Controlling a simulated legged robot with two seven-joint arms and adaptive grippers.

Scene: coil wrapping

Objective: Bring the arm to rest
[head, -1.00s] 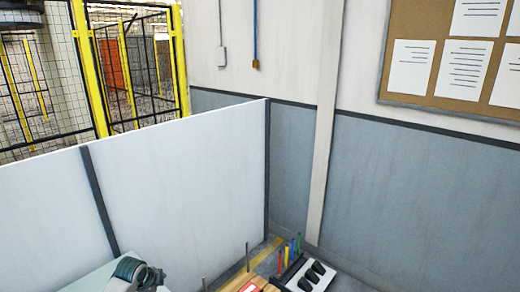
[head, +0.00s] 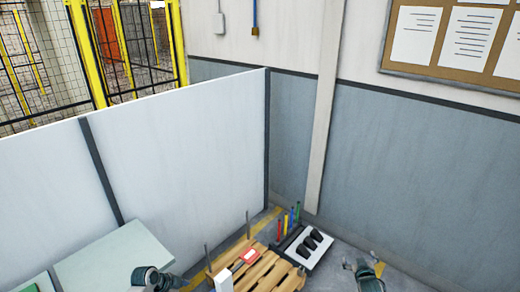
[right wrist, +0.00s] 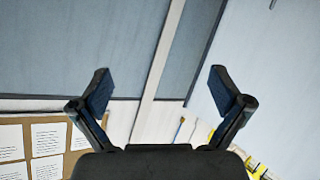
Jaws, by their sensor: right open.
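My right gripper (head: 361,263) shows at the lower edge of the head view, right of the pallet and over the floor, apart from everything. In the right wrist view its two dark fingers (right wrist: 160,78) are spread wide with nothing between them; the wall, a white panel and the notice board lie beyond. Part of my left arm (head: 150,278) shows at the bottom, in front of the pale green table top; its fingers cannot be made out clearly.
A wooden pallet (head: 268,272) with upright posts and a red-and-white item (head: 249,256) stands at the bottom centre. Behind it are a white board with black pieces (head: 310,240) and coloured upright sticks (head: 285,222). A white partition (head: 180,160) stands left; a pale green table (head: 110,260) is before it.

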